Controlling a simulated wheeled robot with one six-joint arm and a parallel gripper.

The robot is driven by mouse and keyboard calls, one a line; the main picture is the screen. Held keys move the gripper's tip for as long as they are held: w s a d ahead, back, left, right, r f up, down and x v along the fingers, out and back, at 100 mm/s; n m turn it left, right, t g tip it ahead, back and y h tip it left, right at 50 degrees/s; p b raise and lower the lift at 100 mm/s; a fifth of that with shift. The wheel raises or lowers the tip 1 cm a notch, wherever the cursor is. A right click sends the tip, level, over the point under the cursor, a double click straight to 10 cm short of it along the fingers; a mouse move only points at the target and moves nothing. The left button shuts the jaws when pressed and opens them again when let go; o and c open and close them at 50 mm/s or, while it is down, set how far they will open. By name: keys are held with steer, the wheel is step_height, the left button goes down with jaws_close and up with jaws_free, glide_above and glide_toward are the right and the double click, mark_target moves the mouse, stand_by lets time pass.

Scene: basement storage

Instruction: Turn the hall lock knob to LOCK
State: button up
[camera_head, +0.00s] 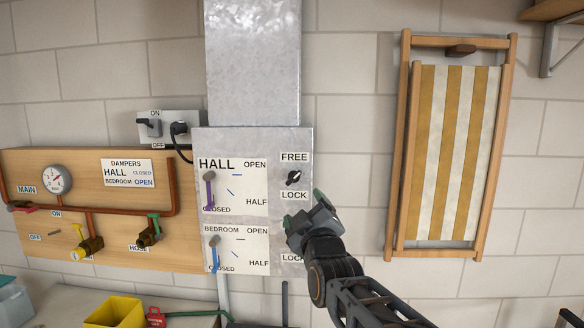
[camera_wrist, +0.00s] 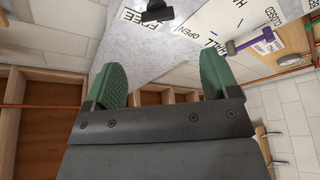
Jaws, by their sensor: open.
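The hall lock knob (camera_head: 293,178) is small and black, on the grey metal panel (camera_head: 305,145) between the FREE label (camera_head: 295,157) above and the LOCK label (camera_head: 294,195) below. Its grip looks slanted toward the upper right; which end is the pointer is too small to tell. In the wrist view, the black knob (camera_wrist: 157,12) is at the top edge, beyond the fingertips. My gripper (camera_head: 304,209) is open and empty, just below the knob in the head view and apart from it. Its green-padded fingers also show in the wrist view (camera_wrist: 162,78).
The purple hall damper lever (camera_head: 209,190) and blue bedroom lever (camera_head: 214,252) are left of the knob. My gripper hides part of the lower panel, above a second LOCK label (camera_head: 291,258). A folded striped deck chair (camera_head: 402,150) hangs at right. Bare wall lies between.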

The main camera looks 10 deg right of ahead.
mark_target(293, 180)
steer(key=p+x, duration=0.2)
steer(key=x, duration=0.4)
steer(key=p+x, duration=0.3)
steer(key=x, duration=0.4)
steer(key=shift+w+r, duration=0.2)
steer(key=shift+r, duration=0.1)
steer(key=shift+a, duration=0.15)
steer(key=c, duration=0.9)
